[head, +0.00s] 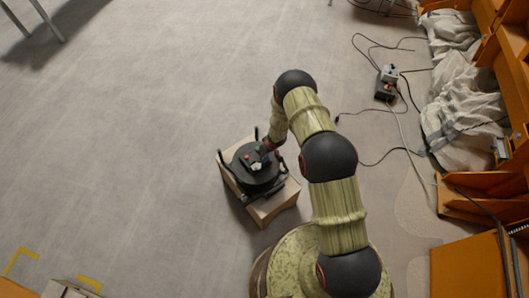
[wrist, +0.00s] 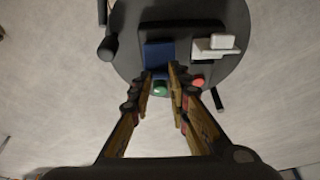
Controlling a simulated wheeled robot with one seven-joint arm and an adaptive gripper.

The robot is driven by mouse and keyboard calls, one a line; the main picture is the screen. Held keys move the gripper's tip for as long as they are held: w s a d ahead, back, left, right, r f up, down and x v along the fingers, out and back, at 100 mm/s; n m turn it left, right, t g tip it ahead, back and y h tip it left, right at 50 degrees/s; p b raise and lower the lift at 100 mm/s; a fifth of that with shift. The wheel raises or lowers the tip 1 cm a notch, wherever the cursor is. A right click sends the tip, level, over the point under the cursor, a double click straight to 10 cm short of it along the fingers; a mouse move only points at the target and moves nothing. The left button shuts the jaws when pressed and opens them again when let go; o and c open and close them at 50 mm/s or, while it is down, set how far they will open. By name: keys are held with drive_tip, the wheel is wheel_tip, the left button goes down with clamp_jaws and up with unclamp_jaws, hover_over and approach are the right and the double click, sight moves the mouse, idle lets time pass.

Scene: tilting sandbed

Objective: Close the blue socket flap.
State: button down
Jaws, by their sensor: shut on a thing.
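The blue socket flap (wrist: 159,52) shows in the wrist view on a dark panel, on top of a round black device (wrist: 128,45). My gripper (wrist: 161,74) reaches in from below in that view. Its two fingertips are at the near edge of the blue flap, one on each side, and are shut on it. The fingers hide part of that edge, and the flap's exact angle is hard to tell. In the head view the black device (head: 243,178) stands on a wooden box, with my gripper (head: 264,152) over its top.
A green button (wrist: 160,90) and a red button (wrist: 198,82) sit close to my fingers. A white part (wrist: 215,47) stands right of the flap. Upright posts rise around the device. The wooden box (head: 275,207) stands on open grey floor; cables and orange shelving are at right.

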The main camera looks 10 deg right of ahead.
idle(0.3)
drive_tip(key=c, duration=1.7)
unclamp_jaws()
drive_tip(key=v, duration=1.2)
drive_tip(key=shift+f, duration=0.1)
